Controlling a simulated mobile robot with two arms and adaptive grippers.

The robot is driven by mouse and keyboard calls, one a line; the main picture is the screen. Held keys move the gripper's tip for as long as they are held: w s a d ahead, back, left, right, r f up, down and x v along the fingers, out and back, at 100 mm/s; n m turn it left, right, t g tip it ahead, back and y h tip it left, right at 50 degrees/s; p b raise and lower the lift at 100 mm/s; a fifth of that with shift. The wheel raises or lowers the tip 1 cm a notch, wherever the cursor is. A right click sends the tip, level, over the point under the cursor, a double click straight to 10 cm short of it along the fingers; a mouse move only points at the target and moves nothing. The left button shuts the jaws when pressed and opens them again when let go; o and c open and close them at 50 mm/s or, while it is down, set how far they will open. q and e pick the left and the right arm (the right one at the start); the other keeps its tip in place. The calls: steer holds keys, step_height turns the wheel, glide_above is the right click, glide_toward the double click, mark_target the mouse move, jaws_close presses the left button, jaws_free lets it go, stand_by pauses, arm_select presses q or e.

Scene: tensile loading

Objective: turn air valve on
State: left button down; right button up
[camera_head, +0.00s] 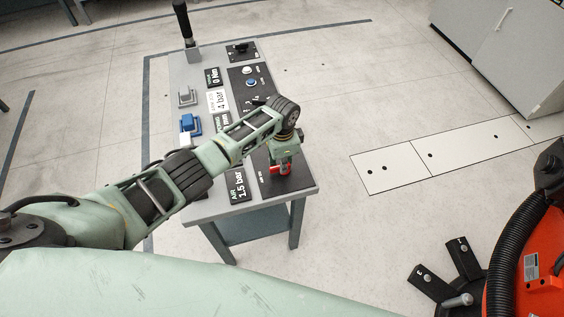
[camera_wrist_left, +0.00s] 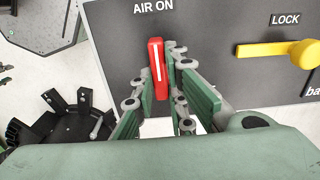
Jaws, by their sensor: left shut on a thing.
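The red air valve handle (camera_wrist_left: 157,68) sits on the dark panel just below the "AIR ON" label (camera_wrist_left: 153,7) in the left wrist view. Its white line runs nearly upright in that picture, toward the label. My left gripper (camera_wrist_left: 160,90) has its green fingers on either side of the handle and is shut on it. In the head view my left gripper (camera_head: 285,160) reaches down to the near end of the console, and part of the red handle (camera_head: 285,171) shows under it. The fingers partly hide the handle. My right gripper is not in view.
A yellow lever (camera_wrist_left: 285,50) marked "LOCK" is to the right of the handle. The console (camera_head: 198,212) carries gauges, buttons and a blue switch (camera_head: 190,123). An orange machine (camera_head: 530,250) stands at the right. The floor between is clear.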

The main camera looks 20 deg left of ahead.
arm_select(q)
steer(key=shift+w+r, duration=0.1)
steer(key=c, duration=1.8)
jaws_free()
steer(key=shift+o, duration=0.2)
step_height(320, 180, up, 12)
